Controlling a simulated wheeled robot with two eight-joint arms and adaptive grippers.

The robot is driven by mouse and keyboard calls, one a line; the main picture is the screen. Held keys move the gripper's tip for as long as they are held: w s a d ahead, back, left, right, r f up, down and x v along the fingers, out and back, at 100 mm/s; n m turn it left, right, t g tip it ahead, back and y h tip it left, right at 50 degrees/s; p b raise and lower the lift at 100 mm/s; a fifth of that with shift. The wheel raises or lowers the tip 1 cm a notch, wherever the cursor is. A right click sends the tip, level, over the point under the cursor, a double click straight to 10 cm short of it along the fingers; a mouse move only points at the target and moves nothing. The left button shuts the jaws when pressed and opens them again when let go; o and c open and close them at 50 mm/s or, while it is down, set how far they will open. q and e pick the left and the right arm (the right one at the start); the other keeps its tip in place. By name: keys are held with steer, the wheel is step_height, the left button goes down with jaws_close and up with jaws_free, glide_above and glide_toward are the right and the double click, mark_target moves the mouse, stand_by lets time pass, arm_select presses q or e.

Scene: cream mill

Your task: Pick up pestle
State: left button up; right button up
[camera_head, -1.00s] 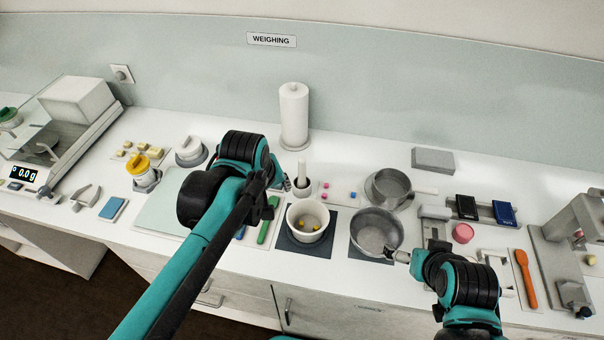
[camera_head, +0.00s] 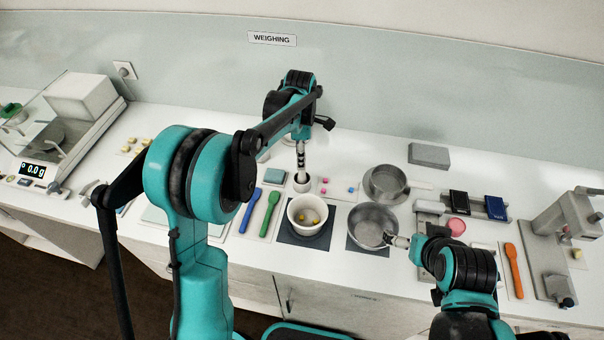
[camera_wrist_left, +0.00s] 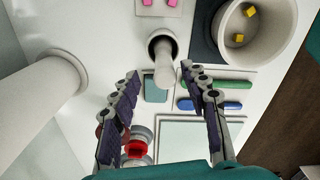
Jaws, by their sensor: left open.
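The white pestle (camera_wrist_left: 164,66) stands in a small round holder (camera_head: 302,184); in the left wrist view its top points toward the camera. My left gripper (camera_wrist_left: 160,74) is open above it, with the fingertips on either side of the pestle and gaps showing. In the head view the left gripper (camera_head: 301,164) points down over the holder and mostly hides the pestle. The white mortar (camera_head: 297,215) with yellow pieces inside stands on a dark mat just in front. My right gripper (camera_head: 397,241) is at the steel pan's rim; its jaws are too small to read.
The steel pan (camera_head: 372,222) and another pan (camera_head: 386,180) stand right of the mortar. A blue spatula (camera_head: 250,210) and green spatula (camera_head: 270,212) lie left of it. A white paper roll (camera_wrist_left: 40,88) stands near the left gripper. Pink cubes (camera_wrist_left: 168,3) lie near the holder.

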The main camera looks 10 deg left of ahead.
arm_select(q)
steer(key=f, duration=0.1)
steer(key=f+b, duration=0.1)
steer(key=f, duration=0.3)
steer(key=shift+s+d, duration=0.25)
steer(key=shift+d, duration=0.1)
steer(key=shift+f+b, duration=0.3)
steer(key=shift+f, duration=0.25)
jaws_close()
